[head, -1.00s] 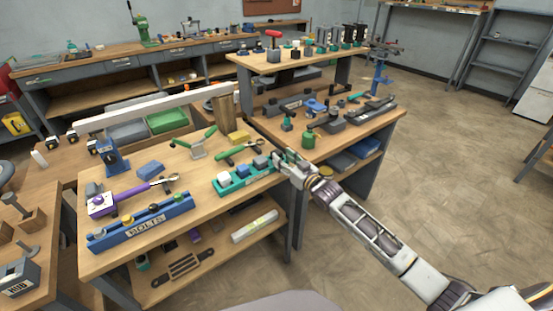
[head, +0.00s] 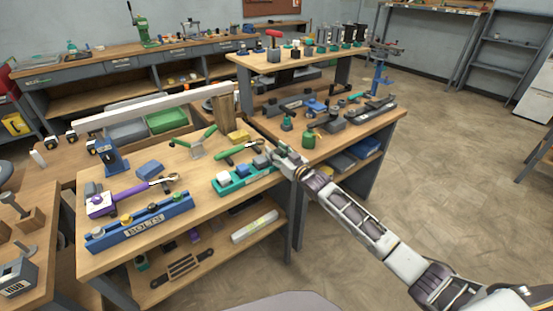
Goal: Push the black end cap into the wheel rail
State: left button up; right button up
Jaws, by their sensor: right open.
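A long white rail (head: 150,106) lies across the back left of the near bench, with a blue stand (head: 112,160) under its left part. I cannot confirm that it is the wheel rail. A teal holder (head: 232,186) on the bench's right side carries several small blocks, including a white one (head: 223,171) and a blue-grey one (head: 243,168). I cannot make out a clear black end cap among them. My right gripper (head: 282,154) is open beside the right end of this holder, its fingers small and partly blended with the blocks. My left gripper is out of view.
Open floor lies right.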

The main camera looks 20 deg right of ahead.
aim_at(277, 151)
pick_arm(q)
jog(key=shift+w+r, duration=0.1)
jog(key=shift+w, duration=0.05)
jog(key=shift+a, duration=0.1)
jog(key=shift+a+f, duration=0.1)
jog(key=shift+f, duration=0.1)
pick_arm(e)
jog(key=c, duration=0.7)
jog(key=shift+r, duration=0.5)
notch_tip(277, 151, up, 8)
jog(key=shift+f+p, duration=0.1)
jog(key=shift+p, duration=0.6)
jog(key=shift+r, duration=0.6)
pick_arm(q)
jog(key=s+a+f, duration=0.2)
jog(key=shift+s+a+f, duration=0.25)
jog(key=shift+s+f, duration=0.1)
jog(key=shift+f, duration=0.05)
